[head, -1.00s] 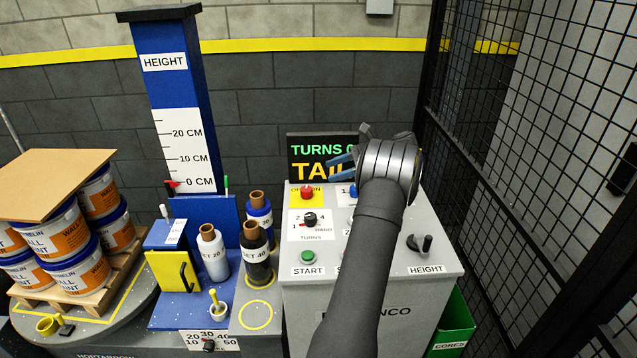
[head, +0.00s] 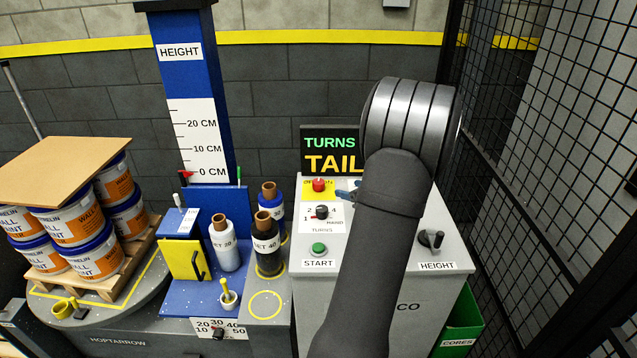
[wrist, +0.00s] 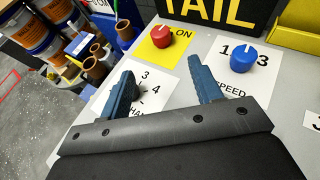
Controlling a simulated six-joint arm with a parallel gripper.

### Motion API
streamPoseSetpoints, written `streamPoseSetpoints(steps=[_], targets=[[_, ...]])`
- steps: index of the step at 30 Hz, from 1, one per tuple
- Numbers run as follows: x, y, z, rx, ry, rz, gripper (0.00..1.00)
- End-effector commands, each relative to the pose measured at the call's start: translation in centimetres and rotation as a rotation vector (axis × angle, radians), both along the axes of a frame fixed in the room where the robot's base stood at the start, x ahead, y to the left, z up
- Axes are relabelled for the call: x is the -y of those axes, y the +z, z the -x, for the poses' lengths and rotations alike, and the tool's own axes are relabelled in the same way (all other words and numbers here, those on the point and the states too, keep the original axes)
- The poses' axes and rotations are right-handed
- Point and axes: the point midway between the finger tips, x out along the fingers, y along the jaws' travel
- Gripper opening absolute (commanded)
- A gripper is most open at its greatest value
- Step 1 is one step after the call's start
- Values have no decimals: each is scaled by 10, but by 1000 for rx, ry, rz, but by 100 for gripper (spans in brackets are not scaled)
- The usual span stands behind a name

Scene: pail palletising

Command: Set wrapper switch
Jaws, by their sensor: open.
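The wrapper's grey control panel (head: 400,262) carries a red knob (head: 319,185) on a yellow label. In the wrist view the red knob (wrist: 160,36) stands on its yellow label, where "ON" shows. My gripper (wrist: 160,64) is open and empty, with its blue fingertips pointing toward the red knob and apart from it. In the head view my arm hides most of the gripper; only a little blue of a finger (head: 345,193) shows right of the red knob. The black turns knob (head: 322,212) is mostly behind my left finger in the wrist view.
A blue speed knob (wrist: 243,58) sits right of the red knob, near my right finger. A green start button (head: 319,249) and a black height crank (head: 432,240) are also on the panel. A display (head: 315,155) stands behind. Mesh fencing (head: 540,130) bounds the right.

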Motion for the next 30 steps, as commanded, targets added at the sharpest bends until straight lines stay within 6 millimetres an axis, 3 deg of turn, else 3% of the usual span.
streamPoseSetpoints(steps=[21,30], targets=[[-81,-55,-103,-1,6,-1,59],[-96,-64,-123,0,4,0,59]])
